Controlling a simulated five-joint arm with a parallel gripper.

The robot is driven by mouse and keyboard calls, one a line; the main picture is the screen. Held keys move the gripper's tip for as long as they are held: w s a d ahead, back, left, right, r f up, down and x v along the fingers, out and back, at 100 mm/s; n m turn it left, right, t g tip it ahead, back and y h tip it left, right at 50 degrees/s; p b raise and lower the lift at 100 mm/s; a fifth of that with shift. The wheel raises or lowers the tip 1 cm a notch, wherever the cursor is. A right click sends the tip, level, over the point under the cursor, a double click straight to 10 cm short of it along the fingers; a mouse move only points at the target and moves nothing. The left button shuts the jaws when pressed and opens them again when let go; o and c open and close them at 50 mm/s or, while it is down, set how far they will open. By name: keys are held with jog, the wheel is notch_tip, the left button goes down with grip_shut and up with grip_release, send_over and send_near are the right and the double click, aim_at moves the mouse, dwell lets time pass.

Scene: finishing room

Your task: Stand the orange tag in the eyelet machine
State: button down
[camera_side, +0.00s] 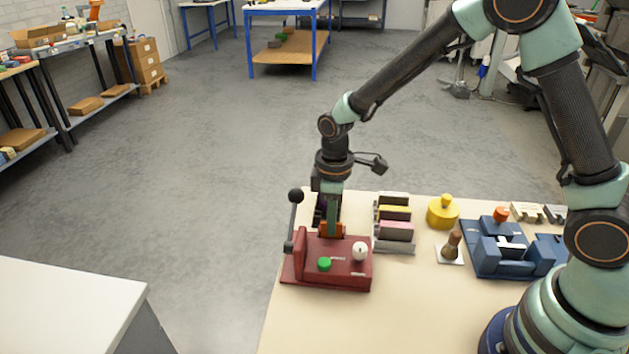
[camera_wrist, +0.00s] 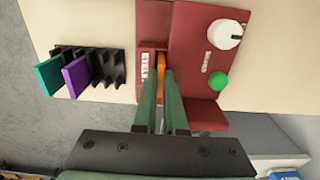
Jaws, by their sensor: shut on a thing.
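The eyelet machine is a dark red block (camera_side: 345,272) with a green button, a white knob and a black-balled lever. It also shows in the wrist view (camera_wrist: 188,45). My gripper (camera_side: 331,234) points down at the machine's back side, its green fingers (camera_wrist: 160,75) shut on the orange tag. The orange tag shows as a small patch in the side view (camera_side: 324,229) and as a narrow strip between the fingertips in the wrist view (camera_wrist: 161,59). It is at a slot in the machine beside a white label. The fingers hide much of it; its seating depth cannot be told.
A black rack (camera_wrist: 110,68) with a teal tag (camera_wrist: 48,76) and a purple tag (camera_wrist: 75,76) stands close to the machine. A grey rack (camera_side: 397,247) with several coloured pieces, a yellow pot (camera_side: 442,213), a stamp (camera_side: 452,245) and a blue machine (camera_side: 505,257) stand to the right.

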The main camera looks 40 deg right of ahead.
jog(key=shift+f, duration=0.2)
jog(key=c, duration=1.3)
grip_release()
jog(key=shift+o, duration=0.2)
notch_tip(320, 180, up, 11)
